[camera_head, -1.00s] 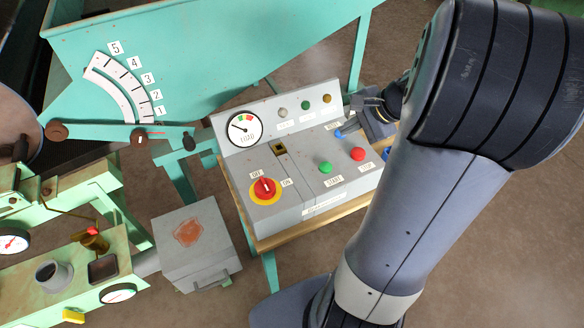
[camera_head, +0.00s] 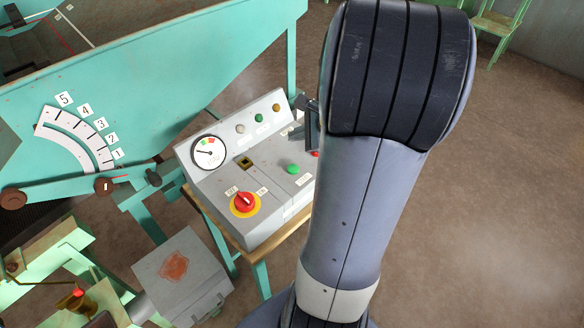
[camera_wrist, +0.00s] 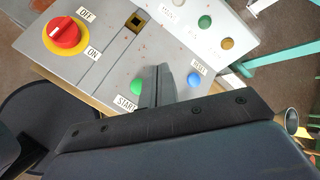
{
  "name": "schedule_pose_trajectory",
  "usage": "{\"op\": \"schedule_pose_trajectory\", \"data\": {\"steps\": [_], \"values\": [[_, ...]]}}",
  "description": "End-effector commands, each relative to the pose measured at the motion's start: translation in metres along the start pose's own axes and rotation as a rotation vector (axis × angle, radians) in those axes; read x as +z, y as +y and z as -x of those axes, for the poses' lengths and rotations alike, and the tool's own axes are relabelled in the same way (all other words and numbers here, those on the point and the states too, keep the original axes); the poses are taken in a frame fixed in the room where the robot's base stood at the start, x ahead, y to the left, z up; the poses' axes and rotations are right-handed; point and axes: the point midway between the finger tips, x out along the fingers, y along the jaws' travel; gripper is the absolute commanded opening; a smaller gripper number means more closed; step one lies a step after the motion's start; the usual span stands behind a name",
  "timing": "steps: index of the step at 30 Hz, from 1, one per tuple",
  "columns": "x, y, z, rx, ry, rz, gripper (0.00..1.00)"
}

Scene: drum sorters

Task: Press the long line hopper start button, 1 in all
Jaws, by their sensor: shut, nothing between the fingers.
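The grey control console (camera_head: 262,203) has a green button (camera_head: 293,169) on its sloping top. In the wrist view this green button (camera_wrist: 138,86) has a START label (camera_wrist: 126,103) beside it. My gripper (camera_wrist: 158,72) is shut and empty, its fingers over the panel between the green button and the blue button (camera_wrist: 194,79). The fingers look just right of the green button there; the gap above the panel is hard to judge. A red button (camera_head: 315,154) is mostly hidden behind my arm in the head view. The console's name label is not readable.
A red and yellow OFF/ON switch (camera_head: 245,203) and a round gauge (camera_head: 208,151) are on the console. Small indicators line its upper panel. A green hopper (camera_head: 190,70) stands behind, and a grey box (camera_head: 180,277) is at lower left.

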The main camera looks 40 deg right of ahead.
Motion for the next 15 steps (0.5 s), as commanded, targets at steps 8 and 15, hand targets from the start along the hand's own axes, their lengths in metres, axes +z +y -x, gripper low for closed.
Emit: {"op": "schedule_pose_trajectory", "data": {"steps": [8, 15], "values": [[-0.012, 0.012, -0.017, 0.001, 0.0, 0.001, 0.0], [-0.03, 0.03, -0.041, 0.002, 0.0, 0.0, 0.0]]}}
